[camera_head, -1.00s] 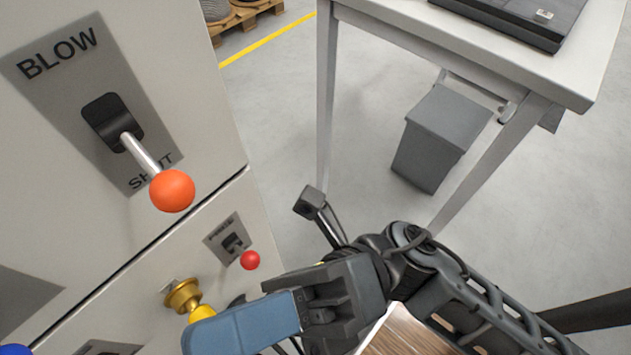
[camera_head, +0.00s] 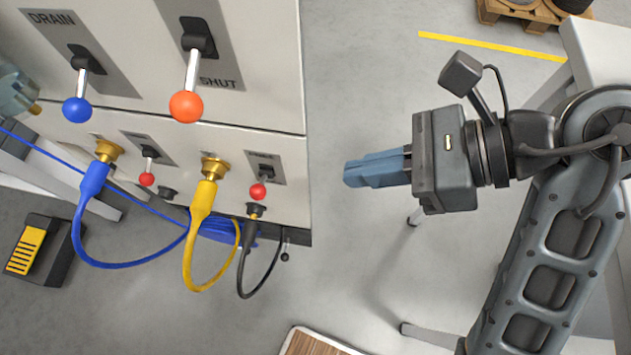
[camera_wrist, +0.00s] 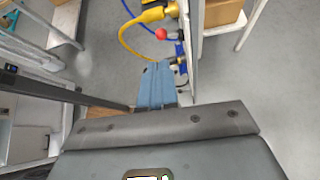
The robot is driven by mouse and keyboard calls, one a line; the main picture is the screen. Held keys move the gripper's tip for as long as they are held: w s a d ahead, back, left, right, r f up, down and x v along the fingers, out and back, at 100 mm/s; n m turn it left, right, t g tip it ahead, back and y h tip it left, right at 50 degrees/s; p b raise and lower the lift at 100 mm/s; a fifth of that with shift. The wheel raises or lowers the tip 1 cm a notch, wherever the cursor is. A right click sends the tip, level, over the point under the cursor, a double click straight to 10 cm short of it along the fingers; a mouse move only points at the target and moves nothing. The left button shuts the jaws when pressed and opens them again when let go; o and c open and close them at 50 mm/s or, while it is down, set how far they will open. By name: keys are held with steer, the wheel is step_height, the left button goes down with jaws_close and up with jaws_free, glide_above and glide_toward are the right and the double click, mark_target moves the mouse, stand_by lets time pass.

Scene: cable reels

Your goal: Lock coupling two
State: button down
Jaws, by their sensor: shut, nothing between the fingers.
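The cabinet front (camera_head: 285,150) shows a blue plug (camera_head: 93,182) and a yellow plug (camera_head: 203,200) on brass couplings, each with a hose looping below. A small red-knobbed lever (camera_head: 147,178) hangs between them, and another red-knobbed lever (camera_head: 258,190) hangs right of the yellow one. Their small labels are unreadable, so I cannot tell which coupling is two. My gripper (camera_head: 348,174), with blue fingers, is shut and empty, right of the cabinet and apart from it. In the wrist view, the fingers (camera_wrist: 157,66) point toward the yellow plug (camera_wrist: 155,14) and a red knob (camera_wrist: 161,33).
Above are a blue-knobbed drain lever (camera_head: 77,108) and an orange-knobbed lever (camera_head: 187,105), both pointing down. A black cable (camera_head: 250,235) hangs right of the yellow hose. A black and yellow pedal (camera_head: 32,250) sits lower left. Open floor lies between cabinet and gripper.

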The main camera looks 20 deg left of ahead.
steer(key=shift+w+d, duration=0.2)
steer(key=shift+d, duration=0.05)
steer(key=b, duration=0.2)
glide_toward(265, 191)
steer(key=x, duration=0.7)
stand_by(0.3)
steer(key=shift+f, duration=0.1)
